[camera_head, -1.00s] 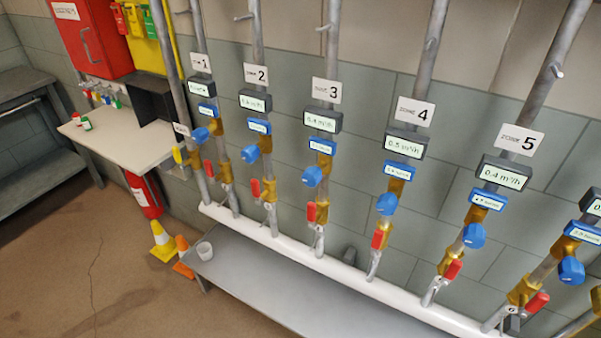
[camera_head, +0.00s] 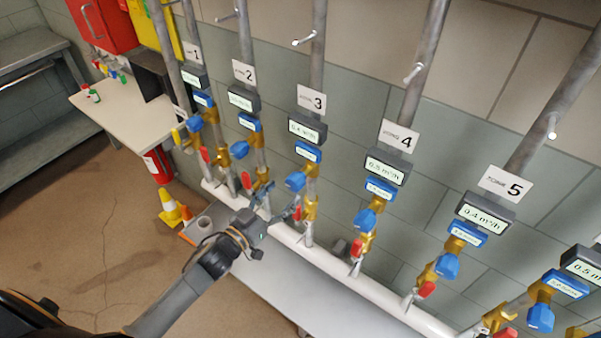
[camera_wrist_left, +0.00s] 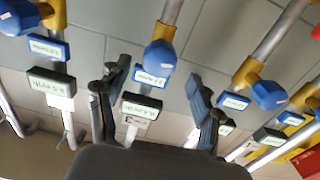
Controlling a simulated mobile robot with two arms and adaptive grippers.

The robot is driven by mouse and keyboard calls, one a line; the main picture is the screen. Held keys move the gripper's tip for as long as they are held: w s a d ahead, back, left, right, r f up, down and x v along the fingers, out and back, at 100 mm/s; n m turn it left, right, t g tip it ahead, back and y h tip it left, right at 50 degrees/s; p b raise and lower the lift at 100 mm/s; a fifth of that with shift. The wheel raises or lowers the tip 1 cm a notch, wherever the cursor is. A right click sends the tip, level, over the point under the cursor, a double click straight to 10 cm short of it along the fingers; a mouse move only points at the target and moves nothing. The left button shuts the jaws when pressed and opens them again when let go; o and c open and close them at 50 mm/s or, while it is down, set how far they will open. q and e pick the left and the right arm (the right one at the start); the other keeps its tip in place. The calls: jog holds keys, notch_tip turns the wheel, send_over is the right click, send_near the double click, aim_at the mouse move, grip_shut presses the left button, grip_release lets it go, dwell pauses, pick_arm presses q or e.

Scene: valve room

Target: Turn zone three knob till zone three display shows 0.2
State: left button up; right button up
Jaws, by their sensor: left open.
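The zone three knob (camera_head: 295,181) is blue and sits on the pipe under the "3" sign (camera_head: 311,100). The zone three display (camera_head: 307,130) is a dark box that seems to read 0.4 m³/h. My left gripper (camera_head: 279,200) is open and empty, just below and left of this knob, its fingers pointing toward the pipes. In the left wrist view, which looks upside down, the blue knob (camera_wrist_left: 159,54) and display (camera_wrist_left: 141,106) show between the spread fingers (camera_wrist_left: 153,98). I see no contact. My right gripper is not in view.
Neighbouring pipes carry the zone two knob (camera_head: 239,149) and zone four knob (camera_head: 365,219). A red valve handle (camera_head: 297,213) sits below the zone three knob. A white pipe (camera_head: 330,265) runs along the bottom above a grey bench (camera_head: 260,297).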

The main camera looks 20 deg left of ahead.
aim_at(301, 176)
pick_arm(q)
jog(key=p+x, duration=0.1)
jog(key=x, duration=0.7)
jog(key=shift+w+d, duration=0.2)
jog(key=c, duration=1.3)
jog(key=shift+o, duration=0.2)
